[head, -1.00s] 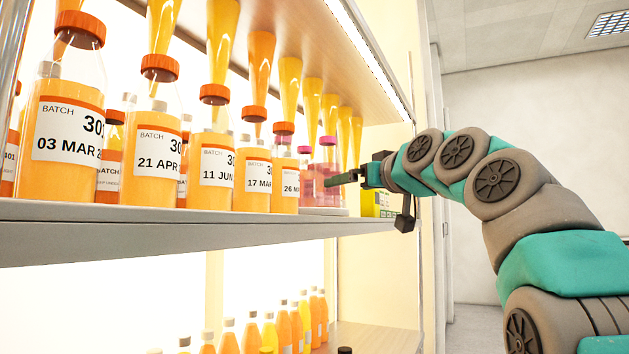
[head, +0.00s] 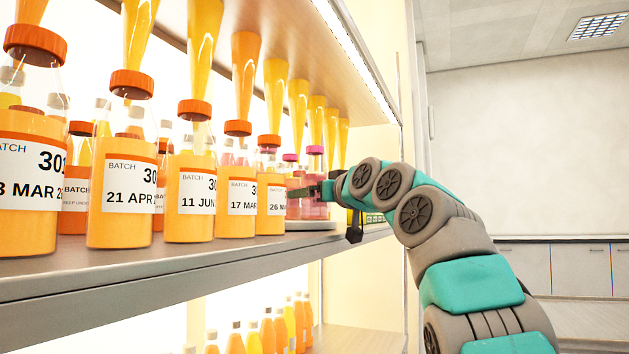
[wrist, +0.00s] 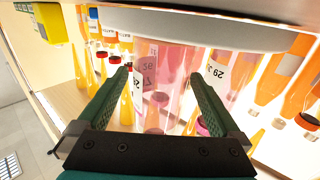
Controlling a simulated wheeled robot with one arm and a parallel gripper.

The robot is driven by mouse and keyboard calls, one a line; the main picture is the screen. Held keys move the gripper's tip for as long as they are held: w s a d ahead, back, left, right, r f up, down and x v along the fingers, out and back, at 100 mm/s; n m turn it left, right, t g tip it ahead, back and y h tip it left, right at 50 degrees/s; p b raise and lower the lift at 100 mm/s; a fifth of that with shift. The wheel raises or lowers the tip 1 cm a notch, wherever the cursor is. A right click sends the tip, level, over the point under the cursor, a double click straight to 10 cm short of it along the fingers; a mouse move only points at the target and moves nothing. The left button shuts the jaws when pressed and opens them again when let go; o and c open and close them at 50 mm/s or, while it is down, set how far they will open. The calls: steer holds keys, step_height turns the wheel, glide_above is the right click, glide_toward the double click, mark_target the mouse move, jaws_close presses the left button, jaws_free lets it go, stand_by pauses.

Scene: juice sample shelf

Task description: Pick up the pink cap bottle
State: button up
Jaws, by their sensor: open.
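A bottle of pink liquid with a pink cap (head: 315,151) stands upright on a round pale disc (head: 312,225) on the shelf, with another pink cap (head: 290,157) just left of it. My gripper (head: 300,191) is level with the pink bottles, one dark finger crossing in front of them. In the wrist view, which looks inverted, my gripper (wrist: 158,76) is open, and clear pink bottles (wrist: 165,95) show between and beyond its two green fingers. A pink cap (wrist: 202,126) shows by the right finger. I cannot tell whether the fingers touch a bottle.
Large orange-capped juice bottles (head: 125,195) line the shelf to the left, close to my gripper. Tapered juice vessels (head: 244,75) hang above. A yellow-green box (wrist: 45,22) stands near the shelf's end. Small bottles (head: 280,330) fill the lower shelf.

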jaws_close()
stand_by(0.8)
